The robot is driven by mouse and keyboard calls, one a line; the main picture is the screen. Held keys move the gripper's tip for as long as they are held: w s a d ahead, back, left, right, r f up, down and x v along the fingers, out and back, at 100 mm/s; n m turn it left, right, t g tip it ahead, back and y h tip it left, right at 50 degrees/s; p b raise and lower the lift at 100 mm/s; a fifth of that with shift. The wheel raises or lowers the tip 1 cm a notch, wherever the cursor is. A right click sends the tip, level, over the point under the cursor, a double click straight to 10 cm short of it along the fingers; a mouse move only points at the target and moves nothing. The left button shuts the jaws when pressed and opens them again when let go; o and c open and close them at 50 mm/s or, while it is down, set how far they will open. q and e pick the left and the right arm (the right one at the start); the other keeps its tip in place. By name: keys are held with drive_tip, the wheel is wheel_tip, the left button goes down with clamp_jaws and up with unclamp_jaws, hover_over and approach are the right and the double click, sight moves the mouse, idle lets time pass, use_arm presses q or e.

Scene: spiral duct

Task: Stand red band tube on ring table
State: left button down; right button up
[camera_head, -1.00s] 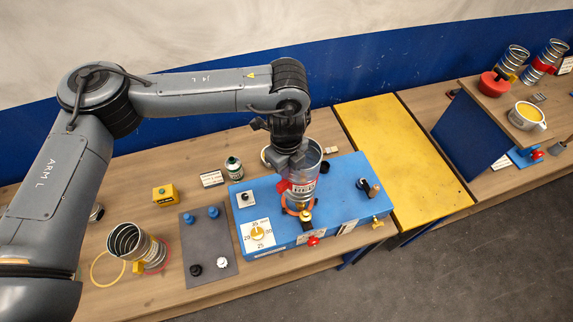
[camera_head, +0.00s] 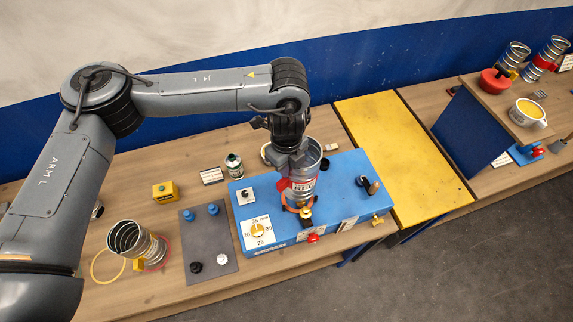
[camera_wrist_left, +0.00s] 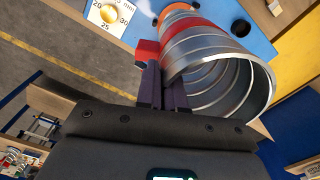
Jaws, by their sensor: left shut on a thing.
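The red band tube (camera_head: 311,157) is a silver spiral tube with a red band, upright or nearly so over the blue table block (camera_head: 339,168). An orange ring (camera_head: 290,207) shows at its lower end. I cannot tell whether the tube bears on it. My left gripper (camera_head: 291,177) is shut on the tube's red band, at its left side. In the left wrist view the fingers (camera_wrist_left: 163,86) close at the red tab (camera_wrist_left: 148,50), and the tube's open end (camera_wrist_left: 238,88) faces the camera. My right gripper is not in view.
The block carries a dial (camera_head: 257,231), a red knob (camera_head: 313,238) and a dark post (camera_head: 373,187). A grey mat (camera_head: 209,241) with several knobs and another spiral tube (camera_head: 130,240) lie left. A yellow panel (camera_head: 400,150) is clear to the right.

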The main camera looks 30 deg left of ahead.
sight(287, 183)
use_arm(q)
drive_tip(key=shift+p, duration=0.3)
idle(0.7)
drive_tip(key=shift+p, duration=0.3)
idle(0.5)
drive_tip(key=shift+f, duration=0.35)
idle(0.4)
drive_tip(key=shift+f+b, duration=0.7)
drive_tip(key=shift+f, duration=0.25)
drive_tip(key=shift+f+b, duration=1.65)
drive_tip(key=shift+f, duration=1.45)
drive_tip(key=c, duration=1.2)
unclamp_jaws()
drive_tip(key=shift+f, duration=0.1)
